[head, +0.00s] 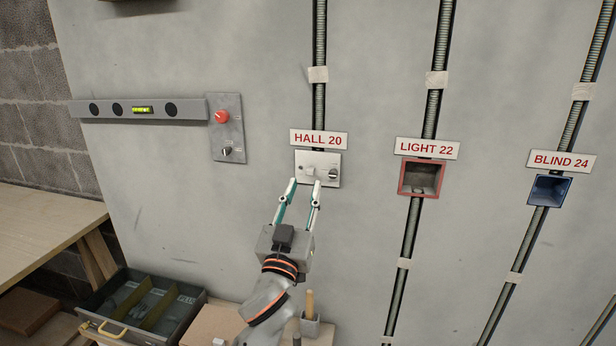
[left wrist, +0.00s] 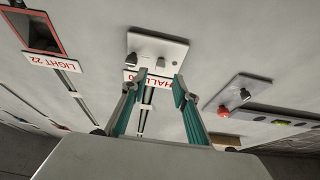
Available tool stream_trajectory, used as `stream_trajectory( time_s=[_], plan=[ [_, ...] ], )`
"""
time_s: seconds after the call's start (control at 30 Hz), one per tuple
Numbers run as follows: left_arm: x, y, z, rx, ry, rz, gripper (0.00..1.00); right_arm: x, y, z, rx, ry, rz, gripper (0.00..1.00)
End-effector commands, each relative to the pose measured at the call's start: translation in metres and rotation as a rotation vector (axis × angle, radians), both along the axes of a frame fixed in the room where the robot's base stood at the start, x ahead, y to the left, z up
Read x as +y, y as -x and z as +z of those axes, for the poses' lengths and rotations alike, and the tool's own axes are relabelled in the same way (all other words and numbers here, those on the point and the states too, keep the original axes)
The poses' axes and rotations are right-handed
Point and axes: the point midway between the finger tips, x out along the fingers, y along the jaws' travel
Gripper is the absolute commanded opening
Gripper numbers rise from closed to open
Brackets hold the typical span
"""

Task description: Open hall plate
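The hall plate (head: 318,169) is a white plate on the grey wall under the HALL 20 label (head: 318,139). In the left wrist view the plate (left wrist: 156,50) appears upside down, flat on the wall. My left gripper (head: 305,184) is open and empty at the plate's lower edge, fingers pointing up at it. In the left wrist view its two fingertips (left wrist: 160,86) stand apart, in front of the label. I cannot tell whether they touch the plate. My right gripper is out of view.
A red open box (head: 421,178) under LIGHT 22 and a blue open box (head: 548,190) under BLIND 24 are right of the plate. A grey panel with a red knob (head: 222,117) and a level (head: 140,110) are left. A tool drawer (head: 135,304) lies below left.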

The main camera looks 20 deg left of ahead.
Motion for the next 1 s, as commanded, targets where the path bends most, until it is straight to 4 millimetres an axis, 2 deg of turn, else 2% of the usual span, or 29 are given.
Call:
stream_trajectory(
  time_s=[0.1,0.3,0.67,0.7,0.8,1.0],
  plan=[
    [0.002,-0.018,0.010,-0.003,-0.002,-0.001,0.29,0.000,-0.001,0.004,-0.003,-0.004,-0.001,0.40],
    [0.004,-0.038,0.016,0.000,0.000,-0.001,0.29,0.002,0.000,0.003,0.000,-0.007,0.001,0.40],
    [0.005,-0.044,0.017,0.003,-0.001,-0.001,0.29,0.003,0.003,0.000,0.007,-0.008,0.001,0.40],
    [0.005,-0.044,0.017,0.002,-0.001,-0.001,0.24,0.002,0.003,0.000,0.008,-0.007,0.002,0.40],
    [0.005,-0.044,0.017,0.002,-0.001,-0.001,0.00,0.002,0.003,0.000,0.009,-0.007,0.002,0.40],
    [0.005,-0.044,0.017,0.002,-0.001,-0.001,0.00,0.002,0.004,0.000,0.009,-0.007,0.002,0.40]
  ],
)
